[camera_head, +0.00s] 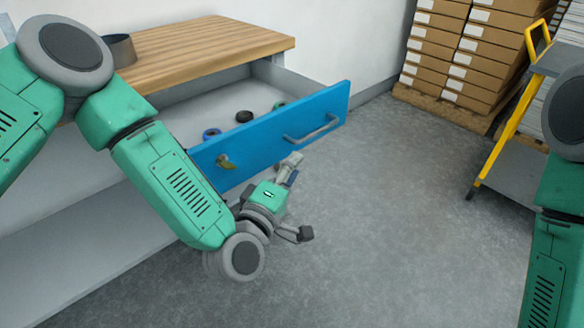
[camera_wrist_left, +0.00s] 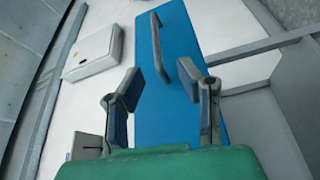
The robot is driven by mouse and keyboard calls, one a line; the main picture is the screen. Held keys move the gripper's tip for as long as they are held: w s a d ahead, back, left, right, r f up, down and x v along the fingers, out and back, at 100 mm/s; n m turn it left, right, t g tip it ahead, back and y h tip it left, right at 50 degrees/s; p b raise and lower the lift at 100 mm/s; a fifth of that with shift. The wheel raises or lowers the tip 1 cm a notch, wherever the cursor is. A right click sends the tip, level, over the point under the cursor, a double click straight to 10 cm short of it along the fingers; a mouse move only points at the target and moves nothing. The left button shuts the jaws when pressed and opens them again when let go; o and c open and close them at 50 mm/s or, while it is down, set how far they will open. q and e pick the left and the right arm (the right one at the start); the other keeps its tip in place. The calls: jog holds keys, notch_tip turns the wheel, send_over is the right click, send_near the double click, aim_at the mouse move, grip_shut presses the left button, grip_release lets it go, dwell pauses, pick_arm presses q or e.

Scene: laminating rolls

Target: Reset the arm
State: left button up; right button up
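My left gripper (camera_head: 297,201) is in front of the blue drawer front (camera_head: 270,130), low and to the right of my left forearm. Its two fingers are spread with nothing between them; in the left wrist view the open fingers (camera_wrist_left: 166,97) point toward the blue front and its grey bar handle (camera_wrist_left: 158,48). The handle (camera_head: 312,130) is clear of the fingers in the head view. My right arm shows at the right edge, but its gripper is out of view.
The drawer stands open under a wooden top (camera_head: 200,45), holding a blue ring (camera_head: 211,133), a black roll (camera_head: 244,116) and a green piece (camera_head: 278,105). Stacked cartons (camera_head: 470,50) and a yellow-handled cart (camera_head: 505,125) stand right. Grey floor (camera_head: 390,220) between is clear.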

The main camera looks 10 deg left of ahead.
dwell(0.3)
pick_arm(q)
jog(key=s+a+f+m+g+p, duration=0.1)
jog(key=s+f+m+g+p, duration=0.2)
jog(key=s+f+m+g, duration=0.5)
jog(key=s+a+f+m+g+y+p, duration=0.1)
jog(key=s+a+f+m+g, duration=0.15)
jog(key=s+a+f, duration=0.35)
jog(key=s+a+f+m+g+y+p, duration=0.1)
jog(key=s+a+f+g+p, duration=0.2)
jog(key=s, duration=0.4)
jog(key=s+a+m+g+y, duration=0.2)
jog(key=s+a+g+y, duration=0.1)
jog(key=s+a, duration=0.7)
jog(key=shift+f+g, duration=0.2)
jog(key=shift+g, duration=0.25)
